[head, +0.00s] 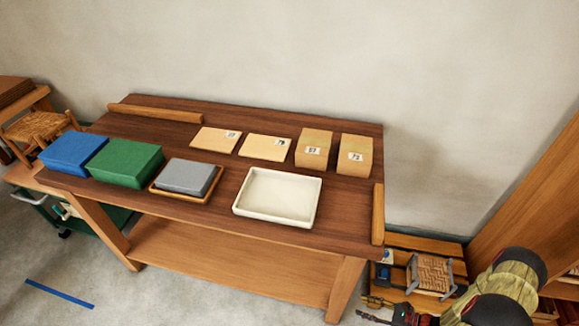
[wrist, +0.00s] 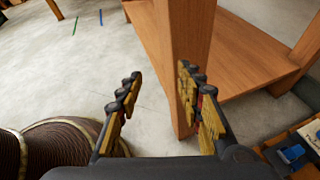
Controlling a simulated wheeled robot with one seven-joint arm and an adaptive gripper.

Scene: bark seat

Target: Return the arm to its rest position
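My gripper (wrist: 160,82) shows in the wrist view with its two fingers spread apart and nothing between them. It is open and points toward the floor and a wooden leg of the workbench. In the head view my arm comes in at the lower right, and my gripper (head: 372,308) is low, beside the right front leg of the workbench (head: 225,224) and below its top. I cannot tell whether the right finger touches the leg in the wrist view.
On the bench are a blue box (head: 72,152), a green box (head: 125,162), a grey block (head: 186,176) in a wooden tray, an empty white tray (head: 272,197), flat cards (head: 265,147) and two labelled blocks (head: 313,148).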

